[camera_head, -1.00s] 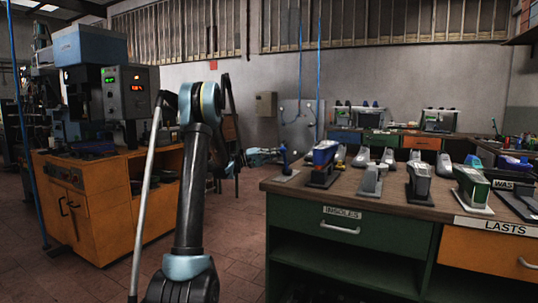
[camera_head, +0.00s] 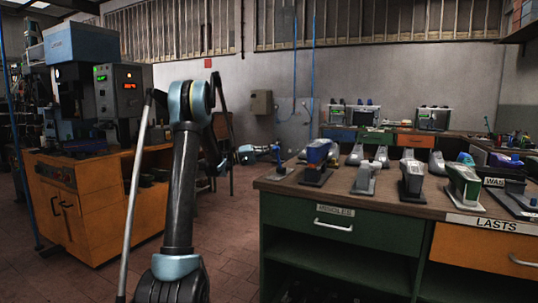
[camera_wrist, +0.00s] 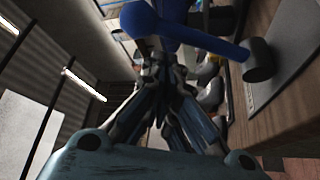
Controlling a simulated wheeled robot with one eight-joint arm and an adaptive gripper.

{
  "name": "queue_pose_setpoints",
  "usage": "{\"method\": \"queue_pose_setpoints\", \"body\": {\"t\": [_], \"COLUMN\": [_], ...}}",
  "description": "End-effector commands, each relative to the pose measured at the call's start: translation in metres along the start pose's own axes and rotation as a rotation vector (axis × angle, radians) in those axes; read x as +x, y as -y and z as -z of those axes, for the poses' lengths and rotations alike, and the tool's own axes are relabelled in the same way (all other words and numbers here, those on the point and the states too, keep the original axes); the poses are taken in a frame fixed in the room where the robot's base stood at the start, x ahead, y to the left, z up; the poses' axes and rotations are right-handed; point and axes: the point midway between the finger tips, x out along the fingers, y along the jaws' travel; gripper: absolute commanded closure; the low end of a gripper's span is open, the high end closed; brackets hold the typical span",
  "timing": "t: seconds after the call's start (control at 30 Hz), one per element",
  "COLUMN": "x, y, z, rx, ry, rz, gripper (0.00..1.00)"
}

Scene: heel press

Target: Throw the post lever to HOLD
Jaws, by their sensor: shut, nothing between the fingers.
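In the head view, a small blue post (camera_head: 278,157) on a flat plate stands at the left end of the bench and seems to be the same thing. My gripper (camera_wrist: 158,68) is shut and empty, its fingertips close to the hub and arm in the picture. I cannot tell whether they touch. No HOLD marking is readable.
A green-and-orange bench (camera_head: 335,235) carries several shoe lasts on stands, to the right of the post. An orange cabinet (camera_head: 95,210) with a press machine stands at the left. Tiled floor (camera_head: 238,235) is clear between them.

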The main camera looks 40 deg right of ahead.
Motion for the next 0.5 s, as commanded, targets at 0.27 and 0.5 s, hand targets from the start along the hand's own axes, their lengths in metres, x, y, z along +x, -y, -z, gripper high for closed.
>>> {"method": "queue_pose_setpoints", "body": {"t": [0.27, 0.5], "x": [-0.013, -0.061], "y": [-0.001, 0.001], "z": [0.025, 0.025], "rx": [0.0, 0.001], "ry": [-0.004, -0.006], "rz": [0.001, 0.002], "gripper": [1.0, 1.0]}}
